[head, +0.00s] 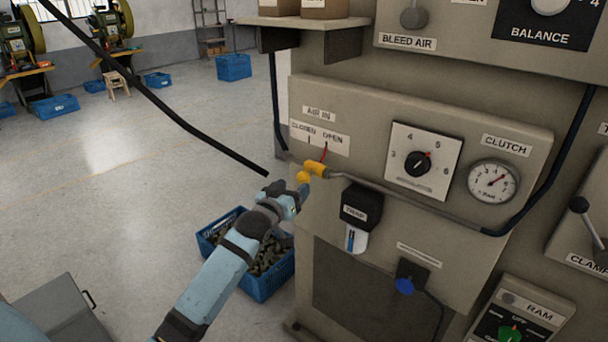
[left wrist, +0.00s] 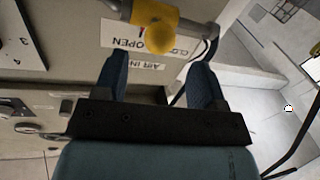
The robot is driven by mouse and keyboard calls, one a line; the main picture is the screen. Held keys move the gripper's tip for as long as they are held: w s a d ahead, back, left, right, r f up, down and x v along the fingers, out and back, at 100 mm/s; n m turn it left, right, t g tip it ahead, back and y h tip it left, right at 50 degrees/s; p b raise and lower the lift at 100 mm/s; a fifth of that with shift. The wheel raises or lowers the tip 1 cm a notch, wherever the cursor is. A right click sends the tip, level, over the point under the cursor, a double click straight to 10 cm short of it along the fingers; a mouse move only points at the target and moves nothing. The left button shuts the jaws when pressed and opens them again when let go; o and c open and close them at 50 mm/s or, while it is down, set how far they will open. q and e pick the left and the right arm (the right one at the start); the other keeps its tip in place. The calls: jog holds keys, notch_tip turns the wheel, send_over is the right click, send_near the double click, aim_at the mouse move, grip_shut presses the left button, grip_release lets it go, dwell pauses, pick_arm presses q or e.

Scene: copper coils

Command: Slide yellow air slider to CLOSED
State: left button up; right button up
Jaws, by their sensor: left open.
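The yellow air slider (head: 316,167) sits on a grey pipe on the machine panel, with a round yellow knob facing outward. Its red pointer (head: 324,151) stands at the OPEN mark of the CLOSED/OPEN label (head: 319,138); CLOSED is to the left. My left gripper (head: 303,189) is just below and in front of the knob. In the left wrist view the slider (left wrist: 155,14) shows upside down at the top, and my left gripper (left wrist: 158,66) is open and empty, its fingers on either side of the knob's line. I cannot tell whether they touch it. My right gripper is out of view.
A black TRAP unit (head: 361,207) hangs below the pipe to the right. A clutch dial (head: 418,163) and a gauge (head: 493,183) are further right. A blue crate (head: 265,284) of metal parts stands on the floor below my left arm. The floor left of the panel is open.

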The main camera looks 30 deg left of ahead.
aim_at(300, 180)
pick_arm(q)
jog(key=w, duration=0.5)
jog(key=shift+a+p, duration=0.25)
jog(key=shift+p, duration=0.15)
jog(key=shift+w+a, duration=0.1)
jog(key=shift+w, duration=0.7)
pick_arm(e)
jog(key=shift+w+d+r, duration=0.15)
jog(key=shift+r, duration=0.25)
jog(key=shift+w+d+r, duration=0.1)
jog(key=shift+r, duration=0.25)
